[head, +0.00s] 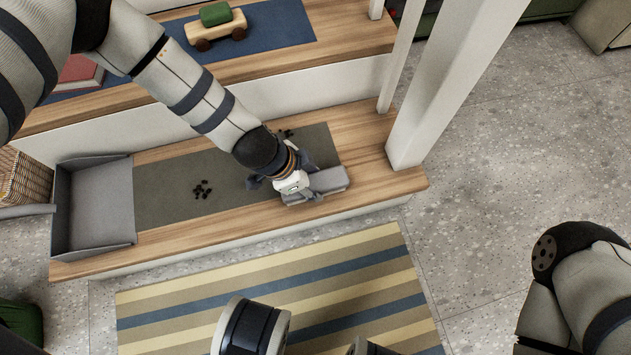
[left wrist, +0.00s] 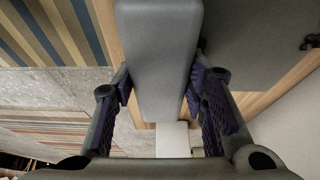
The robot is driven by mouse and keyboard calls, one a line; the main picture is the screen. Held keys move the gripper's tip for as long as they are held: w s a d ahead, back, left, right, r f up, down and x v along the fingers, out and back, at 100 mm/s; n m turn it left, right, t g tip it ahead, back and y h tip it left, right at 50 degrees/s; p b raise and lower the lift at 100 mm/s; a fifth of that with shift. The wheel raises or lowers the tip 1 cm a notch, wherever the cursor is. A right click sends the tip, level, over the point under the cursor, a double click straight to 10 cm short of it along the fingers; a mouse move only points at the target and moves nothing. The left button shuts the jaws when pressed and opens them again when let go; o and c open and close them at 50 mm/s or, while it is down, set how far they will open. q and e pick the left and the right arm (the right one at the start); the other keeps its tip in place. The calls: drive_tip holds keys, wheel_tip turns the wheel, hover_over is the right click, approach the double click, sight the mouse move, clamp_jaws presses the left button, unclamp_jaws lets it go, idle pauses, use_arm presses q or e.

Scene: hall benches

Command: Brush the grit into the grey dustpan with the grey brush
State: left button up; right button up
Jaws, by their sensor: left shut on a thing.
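The grey brush (head: 328,181) is at the right end of the lower wooden bench step, close to its front edge. My left gripper (head: 290,184) is shut on it; in the left wrist view the brush (left wrist: 158,62) lies between the two finger pads. I cannot tell whether its bristles touch the surface. The grey dustpan (head: 97,205) sits at the left end of the step. Dark grit (head: 203,189) lies in a small cluster on the grey mat between dustpan and brush. More grit (head: 287,133) lies farther back, beside my left forearm. My right gripper does not show.
The grey mat (head: 160,190) lies along the lower step. A wooden toy car (head: 216,30) stands on a blue mat on the upper step, with a red book (head: 80,72) to its left. A white post (head: 425,110) rises at the right. A striped rug (head: 190,315) covers the floor in front.

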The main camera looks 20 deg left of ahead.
use_arm(q)
drive_tip(key=w+a+b, duration=0.1)
drive_tip(key=w, duration=0.1)
drive_tip(key=w+a+b, duration=0.1)
drive_tip(key=w, duration=0.1)
drive_tip(key=w+a+b, duration=0.1)
drive_tip(key=w+a, duration=0.1)
drive_tip(key=shift+w+f, duration=0.1)
wheel_tip(320, 180, up, 5)
drive_tip(key=p, duration=0.3)
drive_tip(key=shift+p, duration=0.4)
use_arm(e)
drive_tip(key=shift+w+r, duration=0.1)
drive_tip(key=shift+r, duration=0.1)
